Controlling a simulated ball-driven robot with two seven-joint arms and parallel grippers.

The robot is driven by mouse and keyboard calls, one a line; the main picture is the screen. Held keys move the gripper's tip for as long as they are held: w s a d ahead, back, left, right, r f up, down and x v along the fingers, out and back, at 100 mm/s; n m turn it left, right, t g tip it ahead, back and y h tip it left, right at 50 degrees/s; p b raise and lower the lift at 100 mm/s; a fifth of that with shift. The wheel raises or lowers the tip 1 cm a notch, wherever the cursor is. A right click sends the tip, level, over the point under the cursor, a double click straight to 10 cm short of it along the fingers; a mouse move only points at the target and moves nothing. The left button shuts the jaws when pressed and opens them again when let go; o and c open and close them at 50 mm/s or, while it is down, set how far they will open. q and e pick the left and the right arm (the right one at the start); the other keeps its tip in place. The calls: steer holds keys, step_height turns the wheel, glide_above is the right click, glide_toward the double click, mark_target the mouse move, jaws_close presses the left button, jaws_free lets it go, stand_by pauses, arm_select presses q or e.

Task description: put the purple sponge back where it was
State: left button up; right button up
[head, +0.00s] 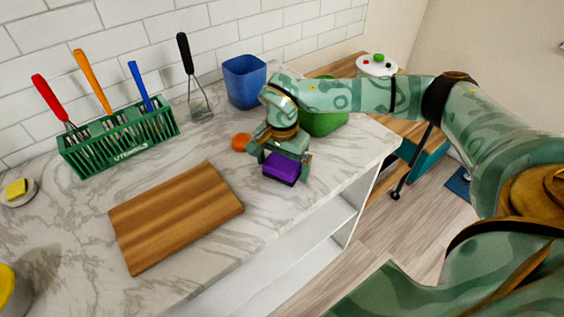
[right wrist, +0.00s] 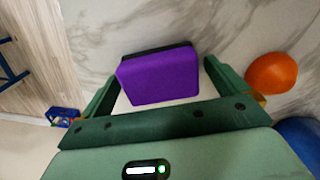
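The purple sponge (head: 281,168) is a small block with a dark face, near the front edge of the marble counter to the right of the cutting board. My right gripper (head: 282,164) is above it with one finger on each side. In the right wrist view, the sponge (right wrist: 160,76) lies between the two fingers (right wrist: 163,78). A narrow gap shows at the right finger, and the left finger is very close to the sponge; the fingers look open around it. Whether the sponge rests on the counter is hard to see. My left gripper is not in view.
A wooden cutting board (head: 175,215) lies left of the sponge. An orange object (head: 241,142), a blue container (head: 244,82) and a green container (head: 323,122) stand close to my right arm. A green utensil rack (head: 120,140) and a yellow sponge on a dish (head: 17,188) are farther left.

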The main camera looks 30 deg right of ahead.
mark_target(282, 163)
step_height(282, 163, up, 12)
steer(key=p, duration=0.2)
steer(key=shift+r+p, duration=0.2)
steer(key=shift+p, duration=0.15)
